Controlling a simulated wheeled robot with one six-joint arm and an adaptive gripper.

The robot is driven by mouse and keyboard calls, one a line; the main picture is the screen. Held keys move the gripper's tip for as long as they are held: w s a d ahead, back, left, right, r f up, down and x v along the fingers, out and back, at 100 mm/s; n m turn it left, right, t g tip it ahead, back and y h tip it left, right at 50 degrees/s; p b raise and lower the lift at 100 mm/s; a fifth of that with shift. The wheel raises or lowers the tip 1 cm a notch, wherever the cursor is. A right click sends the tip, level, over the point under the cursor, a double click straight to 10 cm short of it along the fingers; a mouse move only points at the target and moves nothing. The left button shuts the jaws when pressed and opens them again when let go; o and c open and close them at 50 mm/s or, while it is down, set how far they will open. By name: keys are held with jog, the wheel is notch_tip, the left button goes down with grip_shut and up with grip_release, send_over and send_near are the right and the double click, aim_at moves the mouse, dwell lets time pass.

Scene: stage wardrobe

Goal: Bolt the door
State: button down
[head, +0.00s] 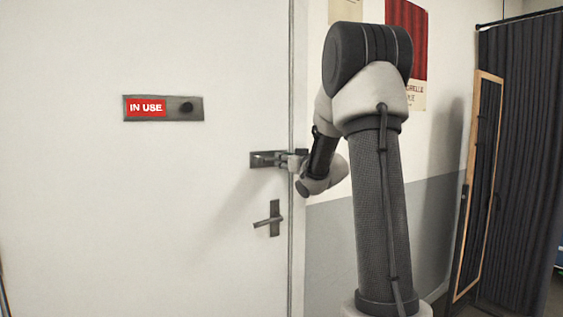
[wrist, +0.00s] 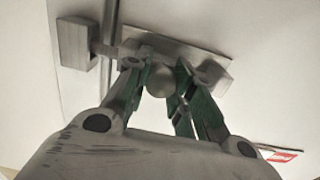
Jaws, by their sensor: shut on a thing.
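The pale door (head: 210,215) stands closed in its frame in the head view. Its bolt plate (head: 262,159) sits near the door's right edge, above the handle. In the wrist view the grey bolt plate (wrist: 204,62) carries a round knob (wrist: 160,82). My gripper (wrist: 165,85) has its green-padded fingers on either side of this knob and is shut on it. My gripper partly hides the bolt in the head view.
A lever handle (head: 268,221) is below the bolt. A sign plate reading "IN USE" (head: 146,108) with a dark knob is on the door at left.

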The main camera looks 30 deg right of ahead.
jog(key=c, duration=1.2)
grip_release()
jog(key=shift+d, duration=0.3)
jog(key=shift+s, duration=0.15)
jog(key=s, duration=1.1)
jog(key=shift+s, duration=0.4)
jog(key=shift+d, duration=0.1)
